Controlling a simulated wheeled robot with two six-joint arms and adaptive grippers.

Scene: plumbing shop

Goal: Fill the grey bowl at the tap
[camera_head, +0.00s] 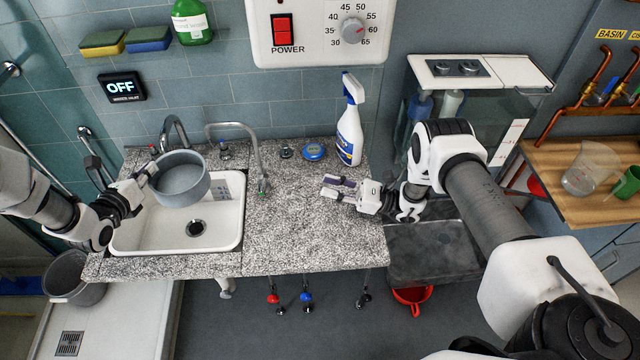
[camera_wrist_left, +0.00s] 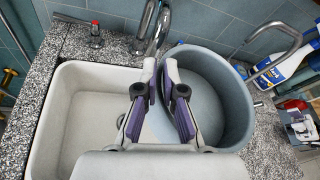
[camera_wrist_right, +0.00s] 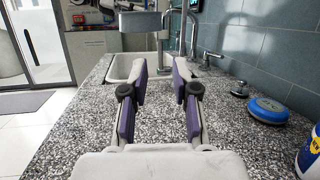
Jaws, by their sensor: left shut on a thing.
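The grey bowl (camera_head: 181,184) is held above the white sink basin (camera_head: 135,238), near the back. My left gripper (camera_head: 150,170) is shut on the bowl's left rim, with one finger inside and one outside in the left wrist view (camera_wrist_left: 172,95). I see no water in the bowl. A thinner chrome spout (camera_head: 258,150) stands to the right. My right gripper (camera_head: 330,188) is open and empty over the granite counter (camera_head: 290,235).
A spray bottle (camera_head: 349,125) and a blue round tin (camera_head: 314,151) stand at the counter's back. A wall display (camera_head: 122,86) reads OFF. A panel (camera_head: 318,30) has a red power switch and a dial. The middle of the counter is clear.

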